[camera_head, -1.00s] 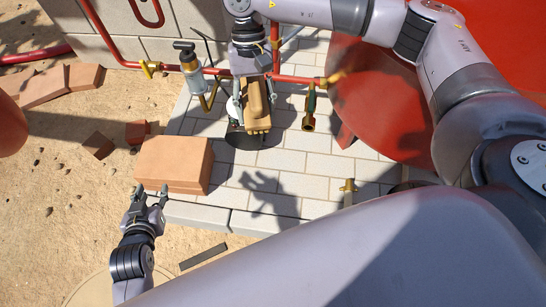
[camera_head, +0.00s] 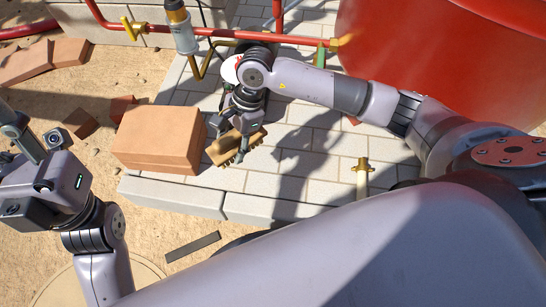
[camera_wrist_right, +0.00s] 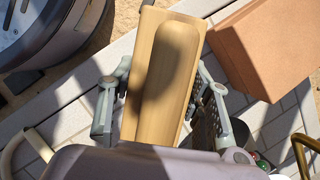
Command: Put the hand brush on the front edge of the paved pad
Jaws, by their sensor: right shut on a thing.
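The hand brush (camera_head: 222,149) has a tan wooden body and dark bristles. My right gripper (camera_head: 238,140) is shut on it and holds it over the paved pad, just right of the terracotta block. In the right wrist view the brush (camera_wrist_right: 165,70) lies between the fingers of my right gripper (camera_wrist_right: 160,105). The paved pad (camera_head: 310,165) is made of pale blocks, and its front edge (camera_head: 270,207) is a kerb nearer to me than the brush. My left gripper (camera_head: 18,135) is at the far left, partly cut off; its jaws are unclear.
The terracotta block (camera_head: 155,140) sits on the pad's front left corner. A brass fitting on a short pipe (camera_head: 361,172) stands at the right. A red pipe (camera_head: 230,34) and a large red tank (camera_head: 430,60) are behind. The kerb right of the block is bare.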

